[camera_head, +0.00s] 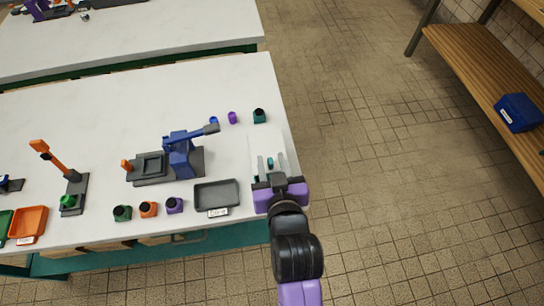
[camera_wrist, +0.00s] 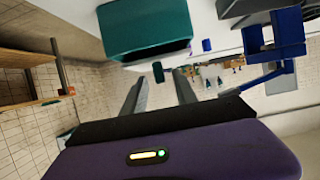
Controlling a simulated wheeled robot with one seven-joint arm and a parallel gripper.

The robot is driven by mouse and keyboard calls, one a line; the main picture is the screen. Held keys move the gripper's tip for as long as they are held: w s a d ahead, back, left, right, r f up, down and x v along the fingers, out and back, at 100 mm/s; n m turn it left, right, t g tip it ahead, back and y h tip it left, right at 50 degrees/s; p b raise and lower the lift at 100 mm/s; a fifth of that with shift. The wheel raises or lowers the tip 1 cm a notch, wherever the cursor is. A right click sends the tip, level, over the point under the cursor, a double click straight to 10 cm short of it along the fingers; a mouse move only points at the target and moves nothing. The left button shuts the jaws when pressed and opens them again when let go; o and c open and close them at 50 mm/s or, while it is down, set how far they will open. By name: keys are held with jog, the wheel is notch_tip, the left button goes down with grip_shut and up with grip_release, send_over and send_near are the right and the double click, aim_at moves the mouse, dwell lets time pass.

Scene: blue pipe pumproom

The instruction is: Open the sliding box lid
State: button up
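A pale, nearly white flat panel (camera_head: 259,143) lies at the table's right end; I cannot tell surely whether it is the sliding box lid. A small teal piece (camera_head: 270,162) stands out at it and also shows in the wrist view (camera_wrist: 158,72). My gripper (camera_head: 271,158) is open, its two grey fingers (camera_wrist: 160,90) on either side of the teal piece, with gaps visible. I cannot tell whether they touch it.
A grey tray (camera_head: 217,195) lies left of my gripper. A blue lever press (camera_head: 180,155) stands farther left. Small purple (camera_head: 232,118), orange and green pots stand on the white table. A wooden bench with a blue box (camera_head: 518,112) is at right, with clear tiled floor between.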

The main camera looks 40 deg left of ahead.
jog(key=shift+w+a+f, duration=0.2)
jog(key=shift+w+a, duration=0.15)
jog(key=shift+a, duration=0.1)
grip_shut()
dwell(1.2)
